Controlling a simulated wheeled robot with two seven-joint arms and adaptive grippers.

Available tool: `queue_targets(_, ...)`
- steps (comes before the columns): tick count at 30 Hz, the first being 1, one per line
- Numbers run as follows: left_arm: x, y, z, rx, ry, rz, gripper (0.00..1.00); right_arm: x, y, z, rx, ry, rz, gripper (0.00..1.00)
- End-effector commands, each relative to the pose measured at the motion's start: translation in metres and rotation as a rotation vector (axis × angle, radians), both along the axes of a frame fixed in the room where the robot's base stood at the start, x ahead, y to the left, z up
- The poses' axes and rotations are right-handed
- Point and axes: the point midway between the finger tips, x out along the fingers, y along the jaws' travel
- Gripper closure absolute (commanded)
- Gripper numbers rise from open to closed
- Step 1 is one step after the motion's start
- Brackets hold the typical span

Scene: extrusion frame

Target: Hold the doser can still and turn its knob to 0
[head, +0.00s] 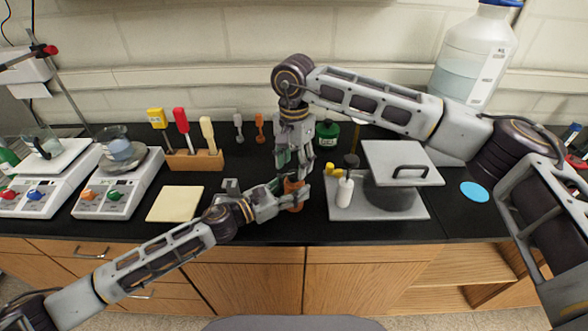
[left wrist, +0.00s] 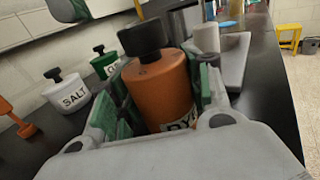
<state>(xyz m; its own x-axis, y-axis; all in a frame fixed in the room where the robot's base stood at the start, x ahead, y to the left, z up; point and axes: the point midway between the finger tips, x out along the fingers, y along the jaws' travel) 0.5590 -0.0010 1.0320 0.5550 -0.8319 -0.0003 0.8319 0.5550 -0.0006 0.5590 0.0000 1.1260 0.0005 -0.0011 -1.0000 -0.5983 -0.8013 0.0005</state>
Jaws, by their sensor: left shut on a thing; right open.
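The doser can is orange with a dark knob on top and a partly hidden label reading "DY…" (left wrist: 160,92). In the head view the can (head: 294,196) stands upright near the counter's front edge, largely covered by my grippers. My left gripper (head: 288,190) is shut around the can's body, its green pads on both sides in the left wrist view. My right gripper (head: 294,164) is open and points down just above the can. In the left wrist view the knob (left wrist: 143,37) is clear; its setting cannot be read.
A white SALT can (left wrist: 70,93) and a green can (head: 327,132) stand behind. A cream pad (head: 175,203) and a wooden tool block (head: 195,160) are left.

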Motion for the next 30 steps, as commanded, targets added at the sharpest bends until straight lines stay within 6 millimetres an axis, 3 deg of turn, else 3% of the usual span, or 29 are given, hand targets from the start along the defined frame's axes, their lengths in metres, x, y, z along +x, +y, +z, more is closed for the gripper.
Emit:
queue_targets(15,0.000,0.000,0.000,0.000,0.000,0.001,0.78,0.001,0.000,0.073,0.000,-0.001,-0.001,0.47)
queue_targets(21,0.000,0.000,0.000,0.000,0.000,0.001,0.78,0.001,0.000,0.084,0.001,-0.001,-0.001,0.47)
queue_targets(30,0.000,0.000,0.000,0.000,0.000,0.001,0.78,0.000,0.000,0.085,0.001,-0.001,-0.001,0.47)
